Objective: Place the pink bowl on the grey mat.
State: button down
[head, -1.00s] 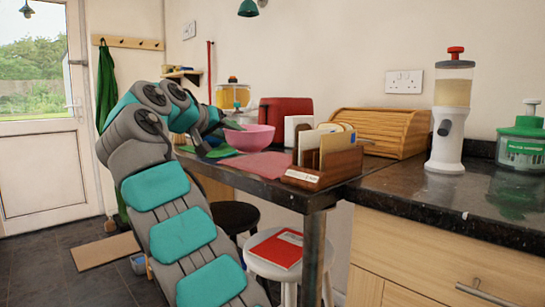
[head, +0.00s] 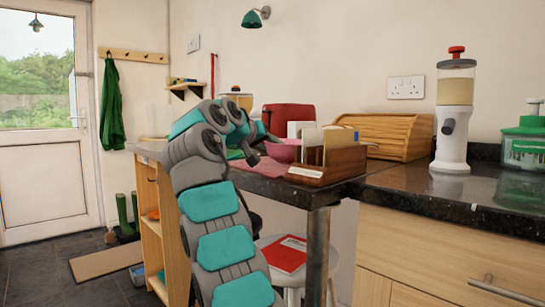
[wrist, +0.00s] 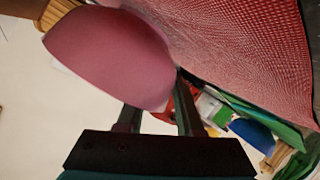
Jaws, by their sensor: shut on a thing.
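The pink bowl (head: 283,151) is above the far part of the dark counter, partly hidden behind the letter rack and my arm. My gripper (head: 262,150) is at its left side. In the wrist view, my gripper (wrist: 157,98) is shut on the rim of the bowl (wrist: 105,55), which looks tilted there. A pinkish-red woven mat (head: 243,168) lies on the counter below the bowl; it also shows in the wrist view (wrist: 255,50). I see no clearly grey mat. Whether the bowl touches the mat I cannot tell.
A wooden letter rack (head: 345,163) stands at the counter's near edge, close right of the bowl. Behind are a red toaster (head: 288,116) and a wooden bread bin (head: 385,134). A dispenser (head: 453,110) stands on the right counter. A white stool (head: 318,270) with a red book is below.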

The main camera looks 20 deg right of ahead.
jog(key=shift+f, duration=0.35)
jog(key=shift+f+b, duration=0.3)
jog(key=shift+b, duration=0.1)
jog(key=c, duration=0.5)
grip_release()
jog(key=shift+r, duration=0.15)
jog(key=shift+r+p, duration=0.25)
jog(key=shift+p, duration=0.25)
jog(key=v, duration=1.2)
